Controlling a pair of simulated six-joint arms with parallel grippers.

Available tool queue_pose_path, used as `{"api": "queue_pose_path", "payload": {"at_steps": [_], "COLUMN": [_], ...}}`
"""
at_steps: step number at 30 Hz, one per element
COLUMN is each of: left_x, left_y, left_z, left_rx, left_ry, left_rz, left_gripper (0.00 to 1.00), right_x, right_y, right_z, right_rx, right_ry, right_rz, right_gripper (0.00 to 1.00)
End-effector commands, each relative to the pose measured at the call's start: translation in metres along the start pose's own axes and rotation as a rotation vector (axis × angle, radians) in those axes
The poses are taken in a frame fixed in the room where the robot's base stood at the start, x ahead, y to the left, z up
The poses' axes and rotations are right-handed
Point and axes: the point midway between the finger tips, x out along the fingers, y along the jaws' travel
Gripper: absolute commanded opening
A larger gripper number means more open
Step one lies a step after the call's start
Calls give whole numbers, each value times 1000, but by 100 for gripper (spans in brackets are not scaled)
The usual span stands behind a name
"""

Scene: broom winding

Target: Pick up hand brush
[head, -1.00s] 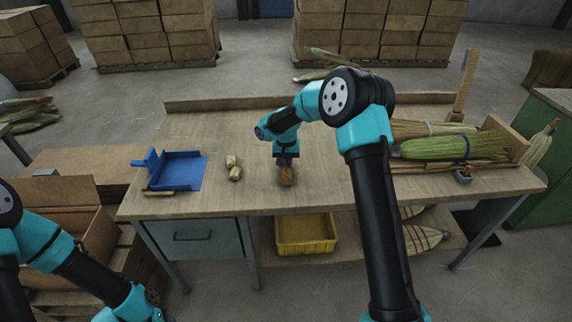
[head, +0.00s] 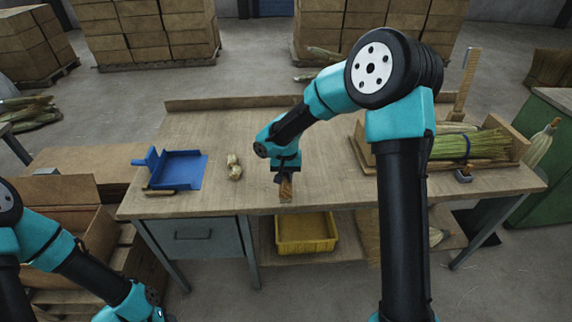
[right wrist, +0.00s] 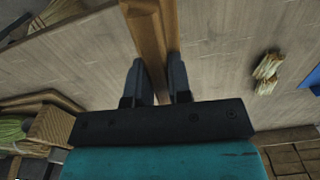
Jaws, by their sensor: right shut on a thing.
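The hand brush (head: 286,190) shows in the head view as a small brown wooden piece below my right gripper (head: 285,172), near the front edge of the table. In the right wrist view its long brown wooden body (right wrist: 152,40) runs between the two dark fingers of my right gripper (right wrist: 156,78). The fingers are shut on it. Its far end runs out of the top of that view, and I cannot see its bristles clearly. My left arm is at the lower left of the head view, off the table, and its fingers are not visible.
On the table (head: 225,125), a blue dustpan (head: 180,170) lies at the left, with small pale bundles (head: 234,168) beside it. A wooden tray holding green broom straw (head: 465,146) is at the right. A yellow bin (head: 305,232) stands below.

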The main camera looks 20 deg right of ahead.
Motion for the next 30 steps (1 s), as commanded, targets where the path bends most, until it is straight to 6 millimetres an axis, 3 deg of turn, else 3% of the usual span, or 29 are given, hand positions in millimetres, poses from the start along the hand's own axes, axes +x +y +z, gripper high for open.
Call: {"api": "queue_pose_path", "payload": {"at_steps": [3, 9, 24, 25, 30], "left_x": [0, 0, 0, 0, 0], "left_y": [0, 0, 0, 0, 0], "left_z": [0, 0, 0, 0, 0], "left_rx": [0, 0, 0, 0, 0], "left_ry": [0, 0, 0, 0, 0], "left_rz": [0, 0, 0, 0, 0], "left_gripper": [43, 43, 43, 43, 43], "right_x": [-2, -4, -4, -4, -4], "right_y": [0, 0, 0, 0, 0], "right_z": [21, 37, 40, 40, 40], "right_rx": [-2, -1, 0, 0, 0], "right_ry": [0, 1, 0, 0, 0], "right_rz": [0, -1, -1, -1, -1], "right_gripper": [0, 0, 0, 18, 2]}}
